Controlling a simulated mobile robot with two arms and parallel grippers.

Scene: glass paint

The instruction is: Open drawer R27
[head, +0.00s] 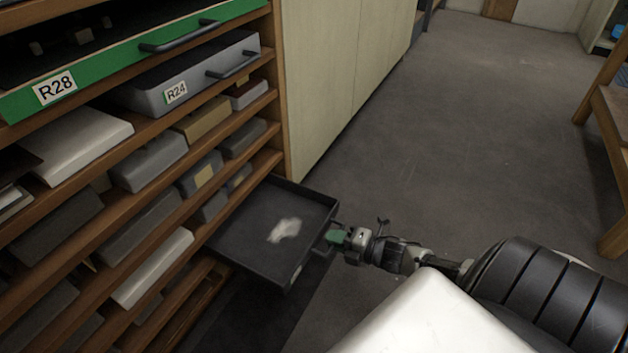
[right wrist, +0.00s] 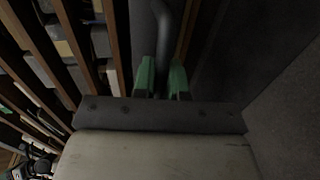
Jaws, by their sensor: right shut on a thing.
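A dark, shallow drawer (head: 255,241) stands pulled out from the lower part of the wooden shelf rack, with a pale patch on its floor. A small light label on its front is too small to read, so I cannot tell whether it is R27. My right gripper (head: 335,237) is at the front of this drawer, shut on its handle. In the right wrist view, the green fingertips (right wrist: 161,78) are on either side of the grey handle bar (right wrist: 165,35).
Above are the green-fronted drawer R28 (head: 96,75) and the grey drawer R24 (head: 190,80). Several boxes fill the wooden shelves. A pale cabinet (head: 340,70) stands beyond the rack. The grey floor (head: 450,130) is open to the right, with a wooden bench (head: 612,115) at the edge.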

